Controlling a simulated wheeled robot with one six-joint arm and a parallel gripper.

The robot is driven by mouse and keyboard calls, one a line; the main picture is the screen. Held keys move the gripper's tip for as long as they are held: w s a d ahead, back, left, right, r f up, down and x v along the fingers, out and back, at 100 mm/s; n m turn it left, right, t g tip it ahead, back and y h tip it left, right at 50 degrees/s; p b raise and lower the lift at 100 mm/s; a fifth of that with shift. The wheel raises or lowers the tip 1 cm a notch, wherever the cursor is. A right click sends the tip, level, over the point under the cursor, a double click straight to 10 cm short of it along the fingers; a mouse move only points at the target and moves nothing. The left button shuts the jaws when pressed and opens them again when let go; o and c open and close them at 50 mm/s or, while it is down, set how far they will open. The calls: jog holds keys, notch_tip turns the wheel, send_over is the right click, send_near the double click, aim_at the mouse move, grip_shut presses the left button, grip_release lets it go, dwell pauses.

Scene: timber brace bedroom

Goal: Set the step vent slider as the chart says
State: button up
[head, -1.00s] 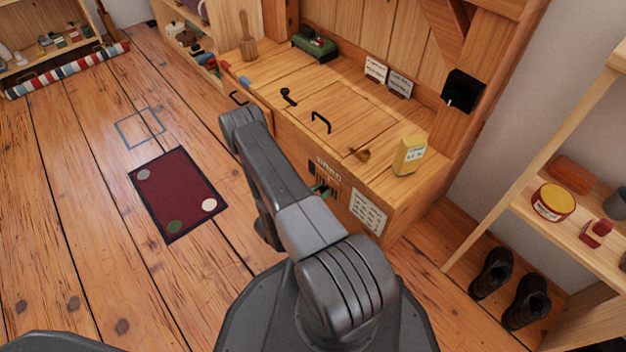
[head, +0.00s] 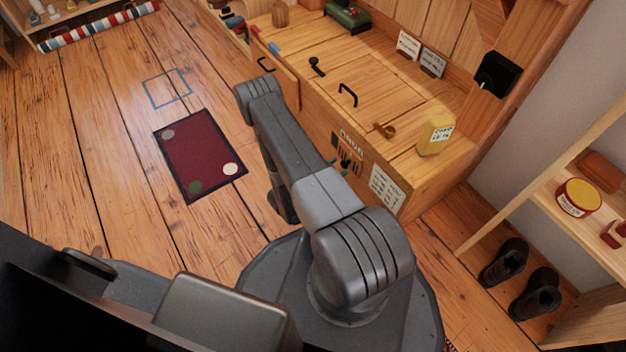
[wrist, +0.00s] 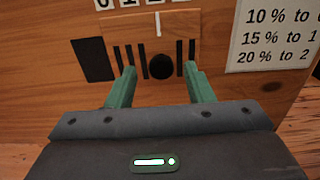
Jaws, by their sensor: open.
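The step vent (wrist: 158,45) is on the wooden front panel, with dark slots, a white tick mark above and a dark square on its left. Its round dark knob (wrist: 161,67) is mid-vent. The vent also shows in the head view (head: 347,152). My gripper (wrist: 160,70) is open, its green fingers on either side of the knob with gaps; I cannot tell if they reach around it. The white chart (wrist: 275,35) right of the vent reads "15 % to 1", "20 % to 2" and a cut-off "10 %" line. It also shows in the head view (head: 385,189). Figures above the vent are cut off.
On the wooden chest top are a yellow box (head: 435,136), black handles and two propped cards (head: 420,54). A dark red mat (head: 200,155) lies on the floor at left. Shelves (head: 560,190) and dark boots (head: 518,275) stand at right.

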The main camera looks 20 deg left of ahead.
jog(key=p+v, duration=0.2)
jog(key=v, duration=0.9)
jog(key=shift+s+a, duration=0.25)
jog(key=shift+s, duration=0.05)
jog(key=shift+w+d, duration=0.1)
jog(key=shift+b+x, duration=1.4)
jog(key=shift+x, duration=5.4)
